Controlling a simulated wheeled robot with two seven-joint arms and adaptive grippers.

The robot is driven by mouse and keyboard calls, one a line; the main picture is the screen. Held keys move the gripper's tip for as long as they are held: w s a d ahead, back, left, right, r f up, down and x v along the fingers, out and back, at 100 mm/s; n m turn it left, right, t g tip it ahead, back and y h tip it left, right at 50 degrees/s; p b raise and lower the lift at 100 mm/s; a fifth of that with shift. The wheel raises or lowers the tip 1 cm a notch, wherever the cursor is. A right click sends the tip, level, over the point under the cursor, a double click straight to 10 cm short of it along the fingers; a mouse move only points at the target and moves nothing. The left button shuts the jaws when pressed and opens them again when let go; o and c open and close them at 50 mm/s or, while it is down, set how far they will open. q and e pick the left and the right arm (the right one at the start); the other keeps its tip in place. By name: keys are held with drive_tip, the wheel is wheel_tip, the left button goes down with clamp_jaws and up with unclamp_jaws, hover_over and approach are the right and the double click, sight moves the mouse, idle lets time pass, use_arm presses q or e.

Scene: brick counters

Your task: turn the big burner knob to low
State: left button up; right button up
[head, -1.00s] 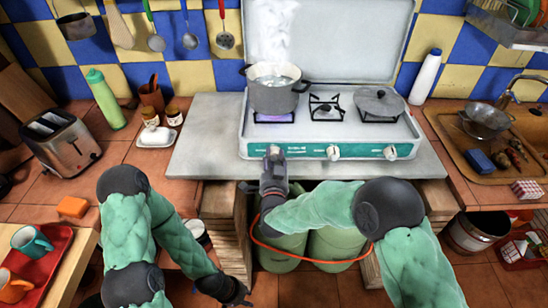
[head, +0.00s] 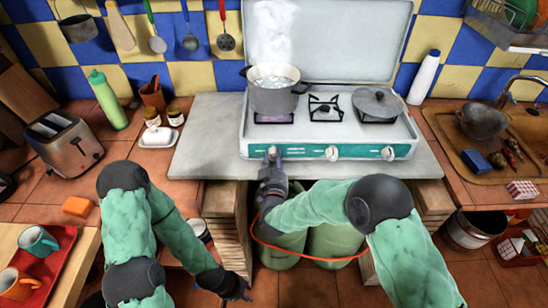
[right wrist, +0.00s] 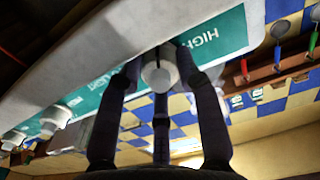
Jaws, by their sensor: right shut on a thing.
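The white camping stove (head: 228,140) stands on a grey slab, with a teal front strip carrying three white knobs. The left knob is mostly hidden by my right gripper (head: 272,160) in the head view. In the right wrist view this knob (right wrist: 160,76) sits between the dark fingers of my right gripper (right wrist: 160,85), which are shut on it. The word "HIGH" shows on the strip beside it. A steaming grey pot (head: 274,98) stands on the left burner above that knob. My left gripper (head: 238,290) hangs low, away from the stove; its fingers are too small to read.
The middle knob (head: 333,153) and right knob (head: 388,153) are uncovered. A lid (head: 378,102) lies on the right burner. Green gas cylinders (head: 332,243) with an orange hose (head: 310,257) stand under the slab. A toaster (head: 65,142) is at left.

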drive_tip(key=shift+f+n, duration=0.15)
drive_tip(key=shift+n, duration=0.25)
drive_tip(key=o, duration=0.9)
drive_tip(key=shift+c, duration=0.2)
drive_tip(key=shift+s, duration=0.1)
drive_tip(key=s, duration=1.2)
drive_tip(key=shift+w, duration=0.1)
